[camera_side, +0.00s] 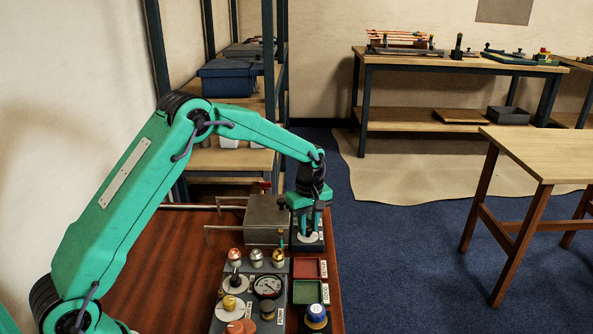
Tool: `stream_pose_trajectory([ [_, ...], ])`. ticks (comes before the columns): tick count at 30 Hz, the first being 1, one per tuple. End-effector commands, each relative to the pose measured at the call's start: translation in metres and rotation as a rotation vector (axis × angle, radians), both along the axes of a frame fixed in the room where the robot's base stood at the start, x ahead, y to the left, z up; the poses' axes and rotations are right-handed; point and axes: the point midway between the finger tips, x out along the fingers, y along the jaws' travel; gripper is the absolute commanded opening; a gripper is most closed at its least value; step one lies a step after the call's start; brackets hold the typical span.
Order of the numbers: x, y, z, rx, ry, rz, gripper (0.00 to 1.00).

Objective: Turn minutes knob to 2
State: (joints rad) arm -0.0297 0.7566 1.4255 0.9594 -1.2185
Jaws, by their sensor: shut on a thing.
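My gripper (307,229) points straight down at the back right of the wooden table. It is shut on a small knob above a pale round dial (308,239) on a dark base. The knob itself is mostly hidden between the fingers. The dial's marks are too small to read, so its setting and whether it is the minutes knob cannot be told.
A grey metal box (265,215) stands just left of my gripper. In front is a panel with dials, a black gauge (267,286) and several knobs. Red (306,268) and green (307,292) trays and a blue knob (316,315) lie along the right side.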

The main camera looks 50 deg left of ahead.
Motion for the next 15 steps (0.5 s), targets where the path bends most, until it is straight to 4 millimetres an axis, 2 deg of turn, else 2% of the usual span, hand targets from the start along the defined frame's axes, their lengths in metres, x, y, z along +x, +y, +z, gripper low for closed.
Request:
stream_pose_trajectory([
  [15, -0.0012, 0.0008, 0.0013, -0.001, 0.001, -0.438, 0.00],
])
